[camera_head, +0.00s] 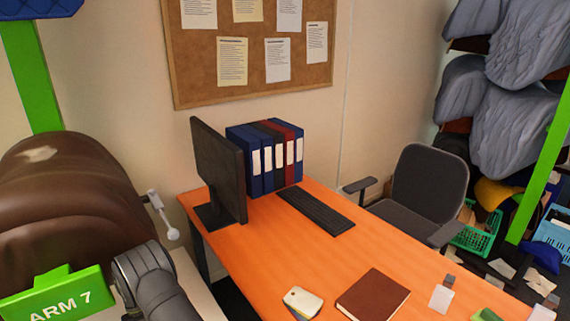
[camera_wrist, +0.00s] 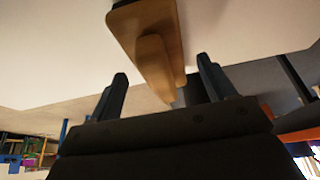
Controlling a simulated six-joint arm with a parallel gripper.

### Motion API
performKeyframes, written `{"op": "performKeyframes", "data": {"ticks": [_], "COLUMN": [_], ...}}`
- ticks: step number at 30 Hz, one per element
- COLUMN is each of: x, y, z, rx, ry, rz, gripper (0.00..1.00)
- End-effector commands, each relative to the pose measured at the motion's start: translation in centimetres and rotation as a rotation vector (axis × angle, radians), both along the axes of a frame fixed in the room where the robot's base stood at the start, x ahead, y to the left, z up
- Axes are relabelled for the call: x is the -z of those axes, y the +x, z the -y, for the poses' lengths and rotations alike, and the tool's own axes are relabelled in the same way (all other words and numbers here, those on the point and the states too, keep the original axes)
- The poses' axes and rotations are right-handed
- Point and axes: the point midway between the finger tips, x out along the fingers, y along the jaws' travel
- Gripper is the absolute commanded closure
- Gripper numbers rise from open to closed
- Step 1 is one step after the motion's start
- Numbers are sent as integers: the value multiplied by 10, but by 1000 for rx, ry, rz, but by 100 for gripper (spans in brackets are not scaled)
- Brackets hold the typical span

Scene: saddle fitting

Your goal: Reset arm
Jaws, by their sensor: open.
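My gripper (camera_wrist: 161,66) shows in the wrist view with its two dark fingers apart and nothing between them that I can see it grip. A brown wooden-looking piece (camera_wrist: 143,30) hangs down from the top of that view, beyond the fingers; I cannot tell whether it touches them. In the head view, a grey arm section of mine (camera_head: 158,283) rises at the bottom left, and my gripper is out of that picture. A large brown leather saddle-like form (camera_head: 65,205) fills the left, beside a green "ARM 7" sign (camera_head: 55,297).
An orange desk (camera_head: 250,260) holds a monitor (camera_head: 220,170), a keyboard (camera_head: 315,211), several binders (camera_head: 268,155), a brown book (camera_head: 372,296) and a phone-like item (camera_head: 302,300). An office chair (camera_head: 425,190) stands behind it. A pale lever (camera_head: 165,215) juts out beside the saddle form.

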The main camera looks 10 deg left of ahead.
Motion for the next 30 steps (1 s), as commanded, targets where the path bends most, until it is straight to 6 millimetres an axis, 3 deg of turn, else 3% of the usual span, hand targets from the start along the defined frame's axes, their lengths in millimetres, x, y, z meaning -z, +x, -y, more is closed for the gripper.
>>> {"op": "performKeyframes", "data": {"ticks": [4,6,17,30], "x": [29,8,-62,-44], "y": [-8,-6,-6,-10], "z": [8,5,6,57], "rx": [0,0,-1,589], "ry": [-1,4,4,8], "rz": [-1,3,2,-2], "gripper": [24,24,24,24]}}
